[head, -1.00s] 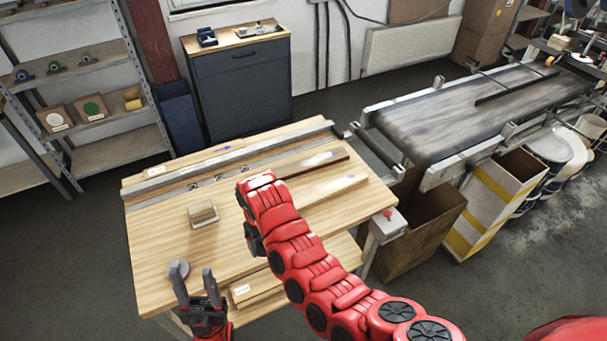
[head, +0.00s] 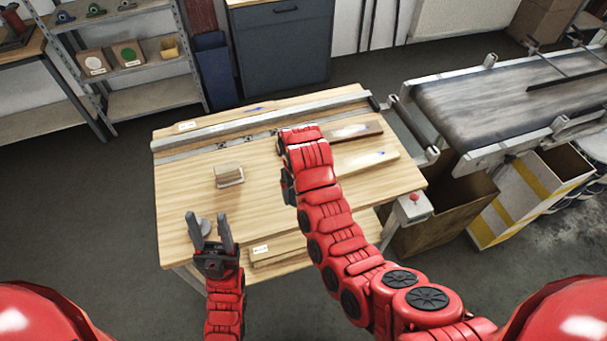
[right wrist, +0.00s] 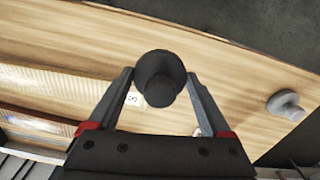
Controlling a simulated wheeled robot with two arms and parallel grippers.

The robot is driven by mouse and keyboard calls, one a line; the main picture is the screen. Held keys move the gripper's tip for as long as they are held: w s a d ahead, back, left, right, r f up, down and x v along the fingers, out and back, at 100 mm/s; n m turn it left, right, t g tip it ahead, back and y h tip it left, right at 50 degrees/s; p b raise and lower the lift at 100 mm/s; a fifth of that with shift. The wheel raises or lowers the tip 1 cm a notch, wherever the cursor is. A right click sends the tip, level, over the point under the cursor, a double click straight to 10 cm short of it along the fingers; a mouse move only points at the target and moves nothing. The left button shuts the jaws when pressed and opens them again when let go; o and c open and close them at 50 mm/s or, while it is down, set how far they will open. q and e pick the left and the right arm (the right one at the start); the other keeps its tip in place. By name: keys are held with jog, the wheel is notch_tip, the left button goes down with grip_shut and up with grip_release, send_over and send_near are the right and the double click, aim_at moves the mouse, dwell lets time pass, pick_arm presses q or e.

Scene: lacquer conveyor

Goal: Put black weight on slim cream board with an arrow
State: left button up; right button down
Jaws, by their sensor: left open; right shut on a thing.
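The black weight (right wrist: 160,78) is a dark round knob, clasped between the fingers of my right gripper (right wrist: 161,82) in the right wrist view. In the head view my right arm hides it. A slim cream board (head: 366,160) with a small blue mark lies on the right of the table, beside my right arm. Another slim pale board (head: 232,115) with a label and blue mark lies behind the metal rail. I cannot make out which mark is an arrow. My left gripper (head: 209,220) is open near the table's front left edge, close to a grey weight (head: 205,229).
A small wooden block (head: 228,175) sits left of my right arm. The grey weight also shows in the right wrist view (right wrist: 287,105). A conveyor (head: 490,100) stands at right. The table's left part is mostly clear.

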jog(key=w+b, duration=0.3)
jog(key=w+f+b, duration=0.1)
jog(key=w+b, duration=0.5)
jog(key=shift+w+d+f, duration=0.1)
jog(key=shift+d+f, duration=0.2)
jog(key=shift+d, duration=0.05)
jog(key=shift+w+r+b, duration=0.15)
jog(key=shift+w+b, duration=0.3)
jog(key=shift+b, duration=0.25)
jog(key=shift+w+b, duration=0.1)
jog(key=shift+b, duration=0.45)
jog(key=f+b, duration=0.2)
jog(key=f, duration=0.1)
jog(key=shift+w+f, duration=0.2)
jog(key=shift+f, duration=0.1)
jog(key=shift+r, duration=0.15)
grip_release()
